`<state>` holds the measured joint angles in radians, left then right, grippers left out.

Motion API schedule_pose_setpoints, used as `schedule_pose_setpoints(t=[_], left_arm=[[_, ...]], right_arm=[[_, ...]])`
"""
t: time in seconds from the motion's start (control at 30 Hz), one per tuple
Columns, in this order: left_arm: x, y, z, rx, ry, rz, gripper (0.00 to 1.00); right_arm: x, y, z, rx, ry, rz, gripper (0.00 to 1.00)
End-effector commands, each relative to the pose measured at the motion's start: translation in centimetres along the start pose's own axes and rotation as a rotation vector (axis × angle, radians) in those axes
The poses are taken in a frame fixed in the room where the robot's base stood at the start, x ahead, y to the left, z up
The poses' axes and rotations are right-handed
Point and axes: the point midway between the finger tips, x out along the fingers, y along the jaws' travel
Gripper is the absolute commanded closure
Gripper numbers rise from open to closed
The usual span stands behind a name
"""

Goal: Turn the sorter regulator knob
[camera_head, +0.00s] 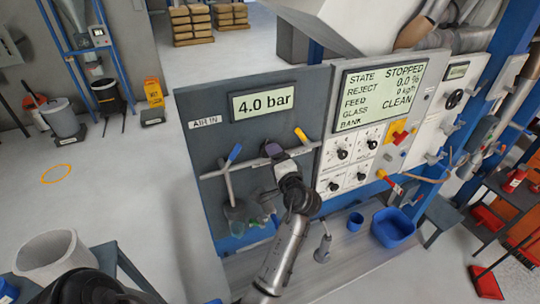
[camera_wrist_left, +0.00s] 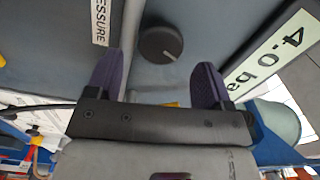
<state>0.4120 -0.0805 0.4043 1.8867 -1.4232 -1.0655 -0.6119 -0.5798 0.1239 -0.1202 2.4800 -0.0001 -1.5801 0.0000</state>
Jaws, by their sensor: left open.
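A round dark knob (camera_wrist_left: 160,45) with a white pointer line is mounted on the grey panel (camera_head: 205,105) in the left wrist view. A label ending in "ESSURE" (camera_wrist_left: 101,22) is beside it. My left gripper (camera_wrist_left: 157,76) is open, with its two purple fingers apart and the knob centred just beyond the gap between their tips. The fingers do not grip it. In the head view my left gripper (camera_head: 273,150) is in front of the panel below the "4.0 bar" display (camera_head: 265,101), and the knob is hidden behind it. My right gripper is not in view.
A blue-handled lever (camera_head: 234,153) and a yellow-handled lever (camera_head: 301,135) flank the gripper. The status screen (camera_head: 380,92) reads "STOPPED", with several white-plated knobs (camera_head: 342,154) below. A blue bin (camera_head: 392,228) and a small blue cup (camera_head: 355,221) stand on the bench.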

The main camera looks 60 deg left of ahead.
Motion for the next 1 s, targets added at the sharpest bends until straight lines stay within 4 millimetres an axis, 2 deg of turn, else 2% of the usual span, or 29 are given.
schedule_pose_setpoints(t=[0.03, 0.2, 0.43, 0.63, 1.0], left_arm=[[-1.2, 0.4, 0.1, -0.003, 0.002, 0.003, 0.25], [-4.5, 0.4, 0.1, -0.002, 0.001, 0.003, 0.25], [-7.7, 0.2, 0.0, 0.0, 0.001, 0.002, 0.25], [-9.0, 0.1, 0.0, 0.0, 0.001, 0.001, 0.25], [-9.3, 0.0, 0.0, 0.0, 0.0, 0.0, 0.25]], right_arm=[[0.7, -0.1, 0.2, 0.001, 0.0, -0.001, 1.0], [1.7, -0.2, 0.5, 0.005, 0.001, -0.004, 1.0], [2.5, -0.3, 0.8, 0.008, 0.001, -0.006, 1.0], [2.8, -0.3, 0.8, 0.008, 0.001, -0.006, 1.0], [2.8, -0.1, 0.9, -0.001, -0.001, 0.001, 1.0]])
